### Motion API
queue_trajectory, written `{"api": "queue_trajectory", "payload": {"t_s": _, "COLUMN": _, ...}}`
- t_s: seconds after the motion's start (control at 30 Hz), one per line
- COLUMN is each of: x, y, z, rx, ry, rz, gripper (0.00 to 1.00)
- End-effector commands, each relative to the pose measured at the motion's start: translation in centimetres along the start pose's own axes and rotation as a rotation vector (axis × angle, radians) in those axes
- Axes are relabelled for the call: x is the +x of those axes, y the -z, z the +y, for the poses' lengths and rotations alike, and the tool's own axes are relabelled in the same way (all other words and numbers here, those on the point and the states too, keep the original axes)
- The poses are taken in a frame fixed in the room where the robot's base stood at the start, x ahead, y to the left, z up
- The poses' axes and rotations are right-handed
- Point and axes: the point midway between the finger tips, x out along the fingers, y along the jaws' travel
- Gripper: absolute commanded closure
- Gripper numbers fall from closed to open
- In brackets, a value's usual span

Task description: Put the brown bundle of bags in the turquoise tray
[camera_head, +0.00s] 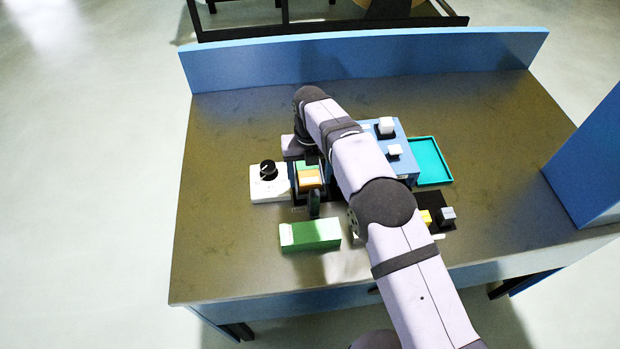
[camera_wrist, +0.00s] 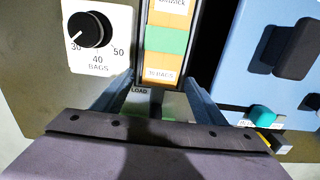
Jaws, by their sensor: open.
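The brown bundle of bags (camera_head: 309,179) has a green band across its middle. It lies in a dark narrow holder left of my forearm, and the wrist view shows its brown face and green band (camera_wrist: 167,41) between the holder's walls. A "LOAD" label is at the holder's near end. My gripper (camera_wrist: 161,98) is open, its two fingers spread near that end; I cannot tell whether they touch anything. The turquoise tray (camera_head: 433,161) lies flat to the right of the blue box and looks empty. My arm hides part of the space between.
A white dial box (camera_head: 262,192) stands close left of the holder. A blue box (camera_head: 407,165) with white knobs stands between holder and tray. A green block (camera_head: 310,236) lies in front. A dark pad (camera_head: 433,203) with small yellow and grey blocks is right of my arm.

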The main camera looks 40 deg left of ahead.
Motion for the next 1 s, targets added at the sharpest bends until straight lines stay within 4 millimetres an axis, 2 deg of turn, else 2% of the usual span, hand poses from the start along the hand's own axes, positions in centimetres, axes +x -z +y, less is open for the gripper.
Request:
{"api": "queue_trajectory", "payload": {"t_s": 0.4, "x": -4.9, "y": -0.3, "z": -0.5, "rx": 0.000, "ry": 0.000, "rz": -0.002, "gripper": 0.35}}
{"api": "queue_trajectory", "payload": {"t_s": 0.5, "x": -5.6, "y": -0.2, "z": -0.5, "rx": 0.000, "ry": 0.000, "rz": -0.001, "gripper": 0.35}}
{"api": "queue_trajectory", "payload": {"t_s": 0.87, "x": -6.2, "y": -0.2, "z": -0.5, "rx": 0.000, "ry": 0.000, "rz": 0.001, "gripper": 0.35}}
{"api": "queue_trajectory", "payload": {"t_s": 1.0, "x": -6.4, "y": -0.4, "z": -1.2, "rx": 0.059, "ry": 0.006, "rz": -0.010, "gripper": 0.35}}
